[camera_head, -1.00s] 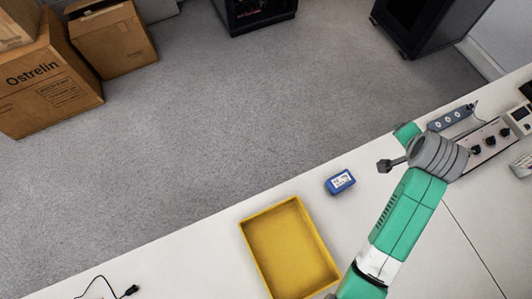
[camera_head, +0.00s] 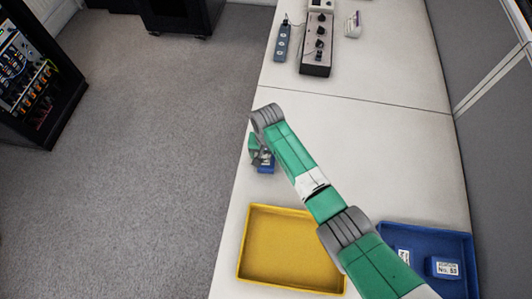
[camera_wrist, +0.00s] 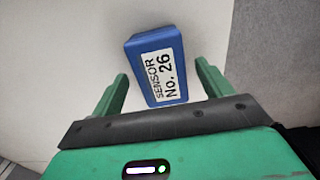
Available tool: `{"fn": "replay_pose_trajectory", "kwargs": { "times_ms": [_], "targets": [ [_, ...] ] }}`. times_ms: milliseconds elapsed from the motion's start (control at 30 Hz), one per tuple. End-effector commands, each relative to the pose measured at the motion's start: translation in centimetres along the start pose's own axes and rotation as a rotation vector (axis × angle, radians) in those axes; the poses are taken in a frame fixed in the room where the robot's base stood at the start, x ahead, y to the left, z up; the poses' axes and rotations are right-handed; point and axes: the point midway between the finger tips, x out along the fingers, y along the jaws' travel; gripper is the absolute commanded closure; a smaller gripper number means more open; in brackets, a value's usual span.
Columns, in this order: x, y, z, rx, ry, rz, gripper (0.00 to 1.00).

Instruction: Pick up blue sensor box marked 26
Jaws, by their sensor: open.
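The blue sensor box (camera_wrist: 141,55) carries a white label reading "SENSOR No. 26" and lies on the white table. In the wrist view it sits ahead of and partly between the two green fingers of my gripper (camera_wrist: 161,82), which are apart with nothing held. In the head view my gripper (camera_head: 262,158) is over the table's left edge area, and only a blue part of the box (camera_head: 266,168) shows beneath it. The rest of the box is hidden there by my gripper.
A yellow tray (camera_head: 243,245) stands on the table near the box. A blue tray (camera_head: 467,250) at the lower right holds blue boxes, one labelled "No. 53" (camera_head: 444,267). A power strip (camera_head: 282,42) and a knobbed device (camera_head: 317,50) stand at the far end. The table's left edge is close to the box.

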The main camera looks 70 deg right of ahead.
Motion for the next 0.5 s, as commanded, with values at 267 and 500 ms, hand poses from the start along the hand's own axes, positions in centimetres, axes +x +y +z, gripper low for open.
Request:
{"fn": "replay_pose_trajectory", "kwargs": {
  "times_ms": [267,500],
  "targets": [
    [1.95,0.02,-0.02,0.001,0.001,-0.001,0.22],
    [1.91,0.00,0.00,0.001,0.001,-0.001,0.49]
  ]
}}
